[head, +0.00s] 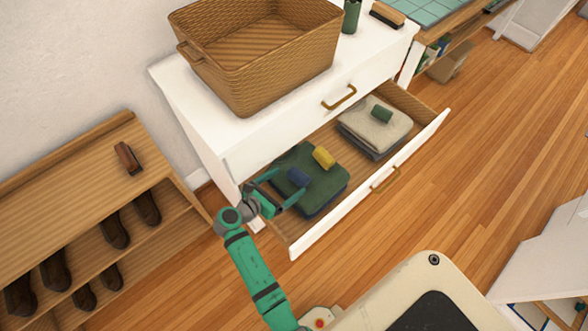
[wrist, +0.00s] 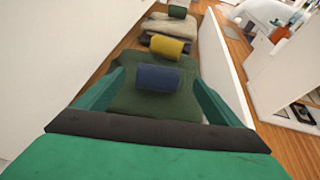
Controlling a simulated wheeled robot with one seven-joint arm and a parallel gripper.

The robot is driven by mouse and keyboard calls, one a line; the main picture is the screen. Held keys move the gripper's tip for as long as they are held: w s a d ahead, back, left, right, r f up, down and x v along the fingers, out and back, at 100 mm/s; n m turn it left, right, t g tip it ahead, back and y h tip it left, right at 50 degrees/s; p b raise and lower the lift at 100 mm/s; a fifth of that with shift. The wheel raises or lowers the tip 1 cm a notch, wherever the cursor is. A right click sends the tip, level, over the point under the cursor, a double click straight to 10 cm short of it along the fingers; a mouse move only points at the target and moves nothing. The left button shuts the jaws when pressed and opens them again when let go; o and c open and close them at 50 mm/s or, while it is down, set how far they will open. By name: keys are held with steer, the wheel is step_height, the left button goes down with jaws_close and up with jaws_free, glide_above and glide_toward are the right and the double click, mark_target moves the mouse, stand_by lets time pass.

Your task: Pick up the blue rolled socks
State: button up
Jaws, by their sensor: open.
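The blue rolled socks (head: 298,177) lie on a folded dark green cloth (head: 325,186) in the open lower drawer. In the wrist view the blue socks (wrist: 158,78) are centred ahead, between and slightly beyond my fingers. My gripper (head: 281,188) is open and empty, with its fingers over the drawer's left end, close to the socks. In the wrist view its green fingers (wrist: 160,92) stand to the left and right of the socks. I cannot tell whether either finger touches them.
Yellow rolled socks (head: 324,157) lie just behind the blue ones. Green rolled socks (head: 382,113) rest on beige folded cloth (head: 362,128) further right. The white drawer front (head: 340,208) borders the near side. A wicker basket (head: 290,75) stands on the dresser above.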

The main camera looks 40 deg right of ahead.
mark_target(302, 172)
steer(key=shift+x, duration=5.1)
steer(key=shift+w+a+f, duration=0.1)
steer(key=shift+f, duration=0.05)
steer(key=shift+c, duration=0.3)
steer(key=c, duration=1.1)
